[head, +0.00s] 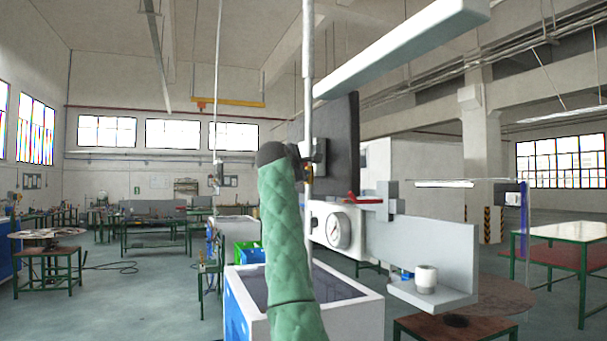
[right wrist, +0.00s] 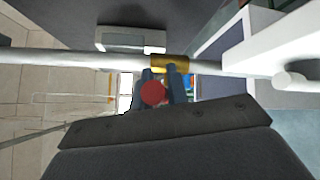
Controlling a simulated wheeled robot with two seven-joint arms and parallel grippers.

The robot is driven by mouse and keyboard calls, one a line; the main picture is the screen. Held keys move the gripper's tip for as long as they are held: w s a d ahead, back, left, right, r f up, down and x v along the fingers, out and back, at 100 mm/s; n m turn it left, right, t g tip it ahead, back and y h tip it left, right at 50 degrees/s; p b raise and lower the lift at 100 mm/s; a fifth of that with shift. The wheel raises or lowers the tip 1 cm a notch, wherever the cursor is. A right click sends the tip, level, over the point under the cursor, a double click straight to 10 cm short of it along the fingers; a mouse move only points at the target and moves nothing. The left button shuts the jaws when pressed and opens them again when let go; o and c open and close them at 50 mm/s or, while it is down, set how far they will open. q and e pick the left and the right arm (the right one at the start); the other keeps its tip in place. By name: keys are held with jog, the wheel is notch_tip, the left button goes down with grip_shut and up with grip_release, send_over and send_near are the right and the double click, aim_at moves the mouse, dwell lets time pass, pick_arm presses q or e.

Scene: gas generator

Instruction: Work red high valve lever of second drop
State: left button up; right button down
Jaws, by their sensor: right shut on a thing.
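In the right wrist view, a red rounded lever end (right wrist: 153,93) sits between the two dark blue-grey fingers of my right gripper (right wrist: 160,88), which is shut on it. Right behind it a brass valve body (right wrist: 168,64) sits on a white pipe (right wrist: 90,60). In the head view, my right gripper (head: 312,162) is up at the vertical pipe (head: 308,60), at the end of my green-sleeved arm. The arm and the dark wrist hide most of the lever and valve there. My left gripper is not in view.
Below and right of my gripper are a white gauge box (head: 338,228), another red part (head: 352,198) and a grey panel with a shelf (head: 435,292) holding a small cup (head: 426,278). A blue-and-white bin (head: 365,300) stands below. Work tables stand farther back.

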jog(key=shift+w+a+r+n+g+y, duration=0.15)
jog(key=shift+w+r+n+g, duration=0.1)
jog(key=shift+r+n+g, duration=0.35)
jog(key=shift+w+d+r+n+g+y, duration=0.15)
jog(key=shift+w+r+n+g, duration=0.2)
jog(key=shift+g, duration=0.35)
jog(key=shift+s+a+f, duration=0.1)
jog(key=shift+a+f, duration=0.05)
jog(key=c, duration=1.4)
grip_release()
jog(key=shift+o, duration=0.2)
